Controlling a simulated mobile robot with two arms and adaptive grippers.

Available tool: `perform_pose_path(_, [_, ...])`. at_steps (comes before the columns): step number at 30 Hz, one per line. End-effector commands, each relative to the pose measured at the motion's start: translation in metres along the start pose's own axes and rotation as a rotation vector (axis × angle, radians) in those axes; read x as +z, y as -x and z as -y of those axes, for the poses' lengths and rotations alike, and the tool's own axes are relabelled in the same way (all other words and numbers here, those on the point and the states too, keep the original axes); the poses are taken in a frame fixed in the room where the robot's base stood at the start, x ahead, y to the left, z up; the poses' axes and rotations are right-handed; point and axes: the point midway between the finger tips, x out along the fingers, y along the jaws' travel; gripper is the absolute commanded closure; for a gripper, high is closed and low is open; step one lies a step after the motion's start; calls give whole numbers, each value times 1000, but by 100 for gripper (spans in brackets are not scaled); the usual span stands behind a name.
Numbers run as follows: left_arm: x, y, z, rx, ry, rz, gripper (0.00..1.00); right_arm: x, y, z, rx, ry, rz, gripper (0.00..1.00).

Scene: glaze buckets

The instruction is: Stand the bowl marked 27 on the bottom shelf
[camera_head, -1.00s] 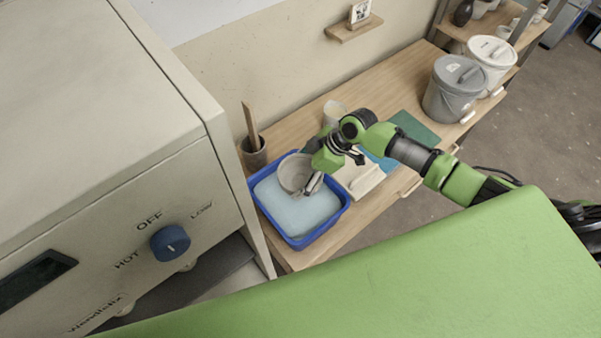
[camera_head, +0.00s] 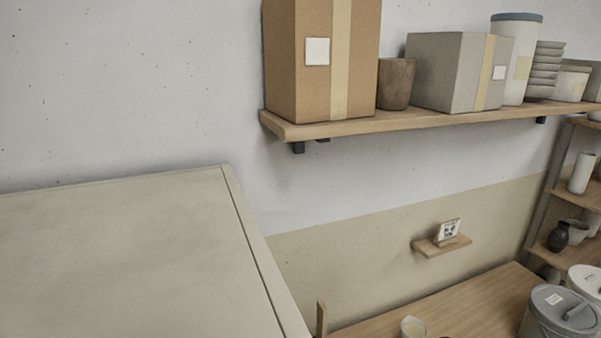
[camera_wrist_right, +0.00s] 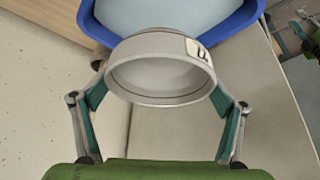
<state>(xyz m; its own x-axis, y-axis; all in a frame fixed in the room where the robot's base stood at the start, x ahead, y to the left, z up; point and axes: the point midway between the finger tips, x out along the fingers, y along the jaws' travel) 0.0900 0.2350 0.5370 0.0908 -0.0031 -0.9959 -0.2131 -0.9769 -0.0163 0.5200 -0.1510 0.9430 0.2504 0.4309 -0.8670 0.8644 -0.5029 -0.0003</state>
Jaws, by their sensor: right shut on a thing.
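In the right wrist view my right gripper (camera_wrist_right: 163,92) is shut on a pale grey bowl (camera_wrist_right: 160,98), with one finger on each side of it. A white label with dark marks shows on the bowl's rim at the right; I cannot read the number surely. The bowl overlaps the blue tub (camera_wrist_right: 245,18) behind it, which has a pale blue surface inside. At the right of the head view stands a shelf rack (camera_head: 578,196); its lowest board in view (camera_head: 548,256) bears a dark vase. My left gripper is in neither current view.
A wall shelf (camera_head: 400,122) holds boxes, pots and stacked bowls. Below it a small ledge (camera_head: 442,246) bears a card. A wooden bench (camera_head: 470,308) with lidded buckets (camera_head: 560,312) runs along the wall. A large pale cabinet (camera_head: 130,260) fills the lower left.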

Motion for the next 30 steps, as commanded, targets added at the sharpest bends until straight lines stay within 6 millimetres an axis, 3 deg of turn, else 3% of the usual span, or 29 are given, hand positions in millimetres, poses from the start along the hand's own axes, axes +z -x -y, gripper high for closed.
perform_pose_path(1, [1, -14, 0, 0, 0, 0, 73, -6, 3, 2, 23, -22, -7, 43])
perform_pose_path(9, [5, -51, -1, 0, 0, 0, 73, -27, 51, 13, 171, -271, -7, 43])
perform_pose_path(18, [8, -89, -2, 0, 0, 0, 73, -26, 108, 24, 373, -625, -11, 43])
perform_pose_path(24, [10, -105, -2, 0, 0, 0, 73, -18, 137, 28, 478, -817, -10, 43])
perform_pose_path(30, [10, -108, -2, 0, 0, 0, 73, -14, 150, 31, 518, -900, -5, 43])
